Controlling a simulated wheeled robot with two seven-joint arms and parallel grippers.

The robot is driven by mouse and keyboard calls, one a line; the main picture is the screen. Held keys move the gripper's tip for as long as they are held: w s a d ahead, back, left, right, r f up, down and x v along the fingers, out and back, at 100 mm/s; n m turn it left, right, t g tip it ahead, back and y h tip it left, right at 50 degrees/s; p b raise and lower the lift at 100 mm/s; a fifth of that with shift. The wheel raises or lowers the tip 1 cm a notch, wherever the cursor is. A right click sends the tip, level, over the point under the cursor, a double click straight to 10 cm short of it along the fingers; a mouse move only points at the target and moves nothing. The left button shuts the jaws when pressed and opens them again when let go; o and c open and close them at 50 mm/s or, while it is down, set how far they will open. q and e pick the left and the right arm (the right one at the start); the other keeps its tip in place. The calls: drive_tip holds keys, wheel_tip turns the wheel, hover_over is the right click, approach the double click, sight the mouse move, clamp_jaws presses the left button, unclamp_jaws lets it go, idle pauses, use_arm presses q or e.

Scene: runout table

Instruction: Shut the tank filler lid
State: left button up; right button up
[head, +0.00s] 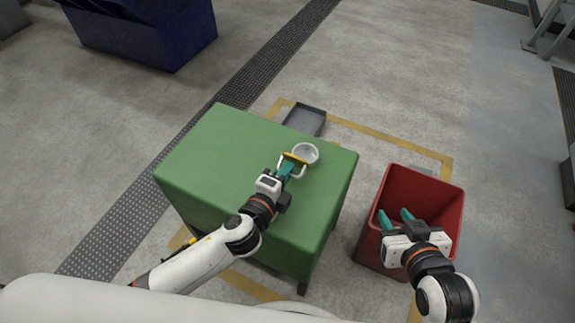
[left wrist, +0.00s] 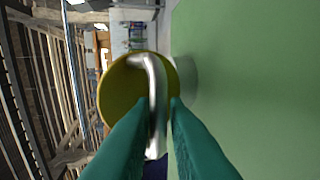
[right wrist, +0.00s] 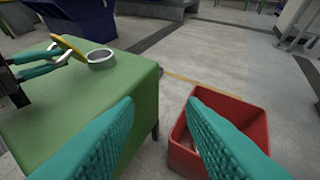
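The tank filler (head: 305,153) is a short white ring standing on the green table; it also shows in the right wrist view (right wrist: 101,59). Its yellow lid (head: 294,159) stands tilted up at the ring's near side, so the ring's mouth is uncovered. The lid also shows in the left wrist view (left wrist: 120,88), with a pale metal handle (left wrist: 157,75) across it. My left gripper (head: 288,168) has its teal fingers on both sides of the handle and looks shut on it. My right gripper (head: 395,218) is open and empty above the red bin.
The green table (head: 225,145) is otherwise bare. A red bin (head: 445,190) stands on the floor to its right. A grey tray (head: 305,119) shows beyond the table's far edge. A dark blue container (head: 150,40) is at the back left. Open floor lies behind the table.

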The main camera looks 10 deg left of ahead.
use_arm(q)
drive_tip(key=shift+w, duration=0.1)
clamp_jaws()
